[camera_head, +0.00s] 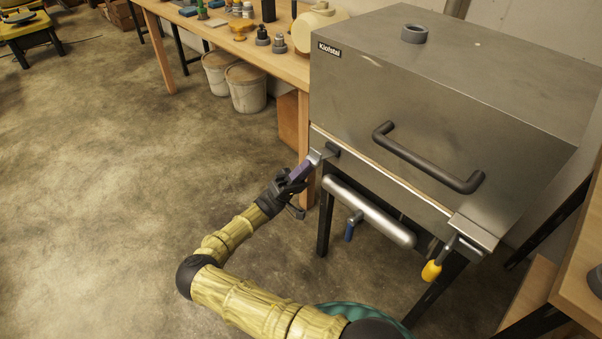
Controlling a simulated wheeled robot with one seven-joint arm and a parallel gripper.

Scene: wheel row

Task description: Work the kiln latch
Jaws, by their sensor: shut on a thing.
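The kiln (440,105) is a grey metal box with a black bar handle (430,160) across its front. A metal latch with a purple grip (301,171) sticks out from the kiln's left front corner, pointing down and left. My gripper (293,179) is shut on the purple grip, and its black fingers cover part of it. A second lever with a yellow grip (432,271) hangs at the kiln's right front corner. A small lever with a blue grip (349,232) hangs under the front. My gripper is apart from both.
A silver cylinder (370,211) runs below the kiln's front edge, right of my gripper. A wooden workbench (265,58) with bottles and pots stands behind, with two buckets (245,88) beneath.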

